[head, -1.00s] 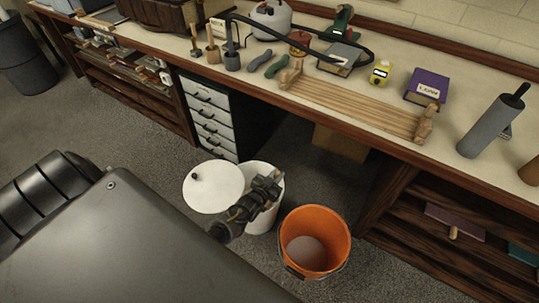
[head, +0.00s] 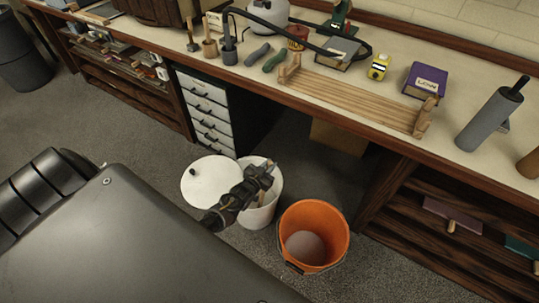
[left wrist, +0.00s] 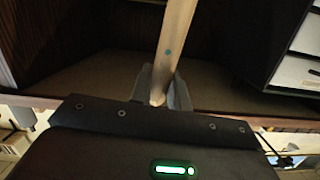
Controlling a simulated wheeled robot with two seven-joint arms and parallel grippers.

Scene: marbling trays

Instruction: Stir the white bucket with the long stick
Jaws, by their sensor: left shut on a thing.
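The white bucket (head: 258,217) stands on the floor left of the orange bucket, open at the top. My left gripper (head: 263,174) is over its mouth and hides part of the rim. In the left wrist view my left gripper (left wrist: 160,92) is shut on the long stick (left wrist: 175,40), a pale wooden shaft. In the head view a short tan piece of the stick (head: 262,197) shows inside the bucket's mouth, below the gripper. The stick's lower end and the bucket's contents are hidden. My right gripper is not in view.
A round white lid (head: 205,186) lies beside the white bucket. The orange bucket (head: 333,237) stands close on the right. Behind is a long workbench (head: 400,147) with a drawer unit (head: 208,112) under it and a wooden rack (head: 350,101) on top.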

